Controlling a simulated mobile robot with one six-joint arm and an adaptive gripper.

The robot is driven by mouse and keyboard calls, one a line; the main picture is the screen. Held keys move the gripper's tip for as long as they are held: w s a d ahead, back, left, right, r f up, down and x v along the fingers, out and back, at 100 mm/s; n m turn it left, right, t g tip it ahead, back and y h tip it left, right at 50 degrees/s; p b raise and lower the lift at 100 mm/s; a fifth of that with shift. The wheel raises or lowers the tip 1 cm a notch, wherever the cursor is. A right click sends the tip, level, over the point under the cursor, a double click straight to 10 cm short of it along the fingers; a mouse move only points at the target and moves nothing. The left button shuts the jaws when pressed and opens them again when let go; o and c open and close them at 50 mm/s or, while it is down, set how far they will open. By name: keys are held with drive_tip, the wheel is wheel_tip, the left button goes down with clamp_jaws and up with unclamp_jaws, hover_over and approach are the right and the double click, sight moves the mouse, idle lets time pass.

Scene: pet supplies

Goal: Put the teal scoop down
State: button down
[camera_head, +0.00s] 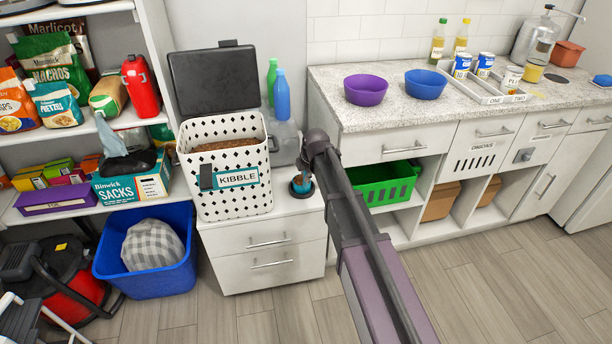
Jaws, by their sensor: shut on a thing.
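My gripper (301,180) is at the end of my arm, just right of the kibble bin, low over the white cabinet top (278,207). It is shut on the teal scoop (301,189), of which only a small teal part shows between the dark fingers. The rest of the scoop is hidden, and I cannot tell whether it touches the cabinet top. The white patterned kibble bin (230,150) stands open beside the gripper, with brown kibble (228,144) inside and its dark lid (214,78) raised behind.
Blue and green bottles (282,95) stand behind the bin. The granite counter (405,122) at right holds a purple bowl (366,90), a blue bowl (425,84) and a divided tray (482,88) with cans. A blue tub (147,275) stands on the floor at left.

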drive_tip(key=shift+f, duration=0.15)
drive_tip(key=c, duration=0.5)
unclamp_jaws()
drive_tip(key=shift+c, duration=0.2)
drive_tip(key=p+v, duration=1.1)
drive_tip(key=v, duration=0.1)
idle(0.9)
drive_tip(key=s+d+m+g+h, duration=0.2)
drive_tip(key=s+d+m+g, duration=0.1)
drive_tip(key=s+d+m, duration=1.7)
drive_tip(key=s+f+m, duration=0.1)
drive_tip(key=s+m, duration=0.1)
drive_tip(key=m, duration=0.1)
drive_tip(key=shift+m+g, duration=0.3)
drive_tip(key=shift+g, duration=0.1)
